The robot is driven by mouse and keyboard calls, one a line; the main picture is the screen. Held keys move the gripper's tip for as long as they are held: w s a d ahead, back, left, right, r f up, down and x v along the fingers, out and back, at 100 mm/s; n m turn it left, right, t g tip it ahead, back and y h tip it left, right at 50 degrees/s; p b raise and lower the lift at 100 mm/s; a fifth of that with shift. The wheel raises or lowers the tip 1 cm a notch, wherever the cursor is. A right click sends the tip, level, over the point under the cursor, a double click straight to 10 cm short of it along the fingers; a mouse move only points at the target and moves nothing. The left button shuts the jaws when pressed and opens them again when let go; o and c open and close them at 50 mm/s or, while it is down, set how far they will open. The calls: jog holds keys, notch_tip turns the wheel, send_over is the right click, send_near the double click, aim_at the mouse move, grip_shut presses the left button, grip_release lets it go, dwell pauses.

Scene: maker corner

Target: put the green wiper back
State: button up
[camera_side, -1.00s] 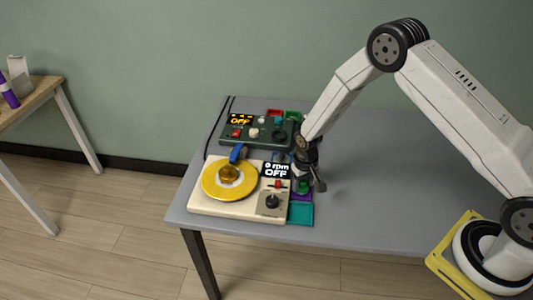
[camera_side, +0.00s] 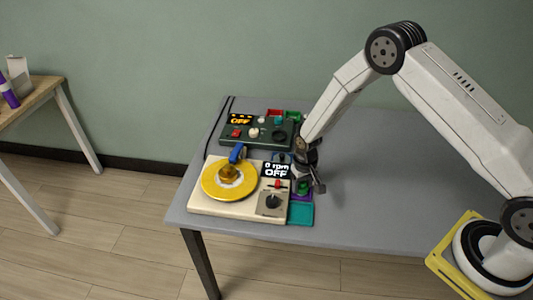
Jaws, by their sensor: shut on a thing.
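My gripper (camera_side: 306,183) points down at the right edge of the cream turntable box, over a purple tray (camera_side: 302,197). It is shut on a small green thing (camera_side: 303,187), which I take to be the green wiper. The fingers hide part of it, and I cannot tell whether it touches the tray. The turntable box (camera_side: 228,207) carries a yellow disc (camera_side: 213,184) with a brass-coloured centre and a blue piece (camera_side: 237,154) at its back edge. Its display (camera_side: 276,170) reads 0 rpm OFF.
A dark green control box (camera_side: 228,138) with an OFF display stands behind. A teal tray (camera_side: 300,214) lies in front of the purple one. The grey table (camera_side: 390,190) is clear to the right.

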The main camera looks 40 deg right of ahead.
jog(key=shift+f, duration=0.25)
jog(key=o, duration=1.2)
jog(key=shift+w+r, duration=0.15)
jog(key=shift+r, duration=3.3)
jog(key=shift+s+r, duration=0.15)
jog(key=shift+s, duration=0.05)
